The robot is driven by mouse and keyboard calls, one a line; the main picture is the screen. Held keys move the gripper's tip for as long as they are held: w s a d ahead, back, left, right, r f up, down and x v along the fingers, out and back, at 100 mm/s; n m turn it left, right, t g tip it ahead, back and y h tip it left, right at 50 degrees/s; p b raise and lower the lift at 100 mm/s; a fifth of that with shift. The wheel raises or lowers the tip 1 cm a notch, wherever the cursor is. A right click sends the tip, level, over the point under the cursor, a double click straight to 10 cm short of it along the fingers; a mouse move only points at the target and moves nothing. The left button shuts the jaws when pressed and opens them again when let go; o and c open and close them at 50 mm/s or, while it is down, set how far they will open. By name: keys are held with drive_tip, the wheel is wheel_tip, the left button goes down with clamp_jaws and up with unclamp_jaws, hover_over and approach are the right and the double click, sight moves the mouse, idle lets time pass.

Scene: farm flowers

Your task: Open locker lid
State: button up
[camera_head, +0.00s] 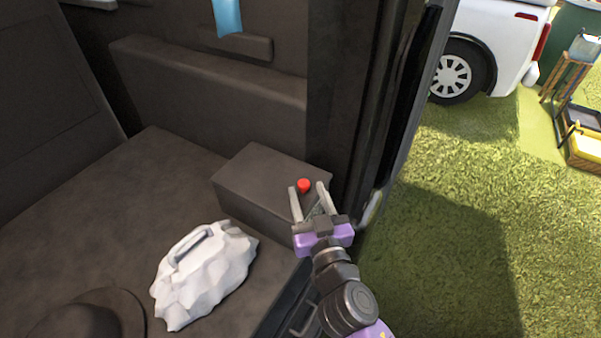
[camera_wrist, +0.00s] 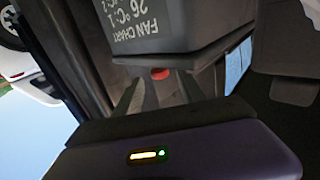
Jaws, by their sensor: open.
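The locker (camera_head: 262,170) is a dark grey box in the corner of the vehicle's interior, and its lid looks shut. A small red knob (camera_head: 303,185) shows at the right part of its top. My gripper (camera_head: 307,188) is open, with its fingertips on either side of the knob in the head view. Contact cannot be told. In the wrist view the red knob (camera_wrist: 160,73) shows beyond and between the two spread fingers (camera_wrist: 157,90), which hold nothing.
A white crumpled bag (camera_head: 205,275) and a dark hat (camera_head: 90,315) lie on the vehicle floor to the left. A dark door pillar (camera_head: 350,100) stands close to the right of the locker. A panel with printed text (camera_wrist: 150,30) shows in the wrist view. Grass lies outside.

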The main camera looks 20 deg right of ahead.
sight(300, 174)
drive_tip(key=w, duration=0.1)
drive_tip(key=w+p, duration=0.1)
drive_tip(key=w, duration=0.3)
drive_tip(key=shift+d+r, duration=0.15)
drive_tip(key=shift+d, duration=0.2)
drive_tip(key=shift+w+d, duration=0.2)
drive_tip(key=shift+w, duration=0.7)
drive_tip(key=shift+c, duration=0.2)
clamp_jaws()
drive_tip(key=shift+p, duration=0.3)
